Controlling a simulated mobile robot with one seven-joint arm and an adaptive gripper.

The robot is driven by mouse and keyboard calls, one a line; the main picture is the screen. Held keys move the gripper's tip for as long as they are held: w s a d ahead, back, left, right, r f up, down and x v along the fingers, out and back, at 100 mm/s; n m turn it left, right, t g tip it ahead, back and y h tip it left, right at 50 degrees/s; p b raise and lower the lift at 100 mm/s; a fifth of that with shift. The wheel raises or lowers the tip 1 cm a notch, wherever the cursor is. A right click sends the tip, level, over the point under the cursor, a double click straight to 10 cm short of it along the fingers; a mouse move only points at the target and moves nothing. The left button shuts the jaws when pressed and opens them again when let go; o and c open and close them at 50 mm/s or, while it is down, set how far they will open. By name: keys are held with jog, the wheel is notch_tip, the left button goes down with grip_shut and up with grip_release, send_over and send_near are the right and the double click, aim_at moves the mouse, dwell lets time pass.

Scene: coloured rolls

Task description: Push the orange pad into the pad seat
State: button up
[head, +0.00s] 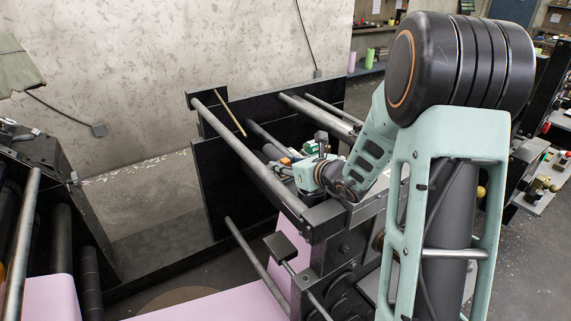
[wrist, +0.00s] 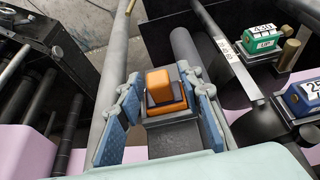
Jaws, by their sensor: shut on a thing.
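The orange pad (wrist: 166,88) is a small block with a raised top, between my gripper's fingertips in the wrist view. My gripper (wrist: 160,82) has blue-padded fingers on both sides of it and is shut on it. A dark, grey-edged block (wrist: 172,114), which looks like the pad seat, shows right by the pad on the near side. I cannot tell how far the pad is inside it. In the head view my gripper (head: 292,166) is small and reaches among the machine's bars; a speck of orange (head: 285,161) shows beside it.
A green numbered block (wrist: 262,40) and a blue numbered block (wrist: 302,98) stand on the right in the wrist view. A long grey bar (wrist: 112,75) runs close along the left finger. Pink sheet (head: 210,304) and dark rollers lie around the machine.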

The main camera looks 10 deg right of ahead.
aim_at(286, 160)
dwell(0.3)
jog(key=o, duration=1.2)
notch_tip(286, 160, up, 10)
jog(key=shift+r, duration=0.1)
